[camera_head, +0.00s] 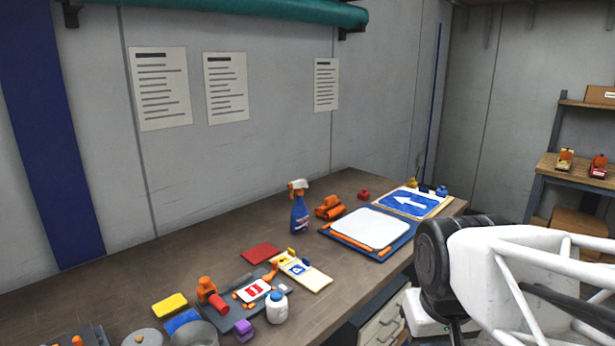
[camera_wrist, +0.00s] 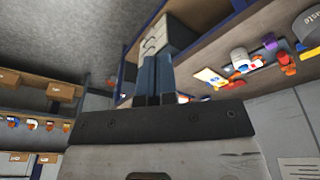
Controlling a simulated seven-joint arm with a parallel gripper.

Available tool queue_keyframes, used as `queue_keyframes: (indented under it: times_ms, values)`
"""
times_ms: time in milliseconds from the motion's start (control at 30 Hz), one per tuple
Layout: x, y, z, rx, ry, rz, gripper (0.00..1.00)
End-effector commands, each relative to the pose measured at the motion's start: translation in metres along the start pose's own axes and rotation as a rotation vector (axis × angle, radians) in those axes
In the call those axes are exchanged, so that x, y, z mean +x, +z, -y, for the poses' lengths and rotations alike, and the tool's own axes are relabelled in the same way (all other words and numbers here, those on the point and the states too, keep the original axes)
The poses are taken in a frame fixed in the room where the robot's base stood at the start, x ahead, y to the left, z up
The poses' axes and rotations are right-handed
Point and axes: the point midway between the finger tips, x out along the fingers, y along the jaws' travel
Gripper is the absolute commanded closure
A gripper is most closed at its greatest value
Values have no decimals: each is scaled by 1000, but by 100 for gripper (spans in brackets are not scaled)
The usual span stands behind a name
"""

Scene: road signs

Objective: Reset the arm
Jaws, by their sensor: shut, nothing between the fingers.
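My gripper (camera_wrist: 157,62) shows in the wrist view with its two fingers side by side, shut and empty. The dark mounting plate sits below the fingers there. In the head view my white arm with a black joint fills the lower right, to the right of the workbench (camera_head: 120,270). I cannot make out the fingertips in that view. The fingers look clear of the bench items in the wrist view.
On the bench are a blue spray bottle (camera_head: 299,212), a white panel on a blue board (camera_head: 367,228), a blue arrow sign (camera_head: 408,202), a white jar (camera_head: 276,307) and an orange-handled tool (camera_head: 211,294). Drawers (camera_head: 384,318) sit below. A shelf (camera_head: 575,175) stands right.

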Motion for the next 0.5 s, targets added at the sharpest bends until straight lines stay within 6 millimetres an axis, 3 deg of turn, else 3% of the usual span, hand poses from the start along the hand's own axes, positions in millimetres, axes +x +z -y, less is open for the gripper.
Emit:
queue_keyframes:
  times_ms: [200, 500]
  values:
    - [8, 26, -3, 49, -8, -28, 100]
    - [11, 31, -3, 58, -9, -34, 100]
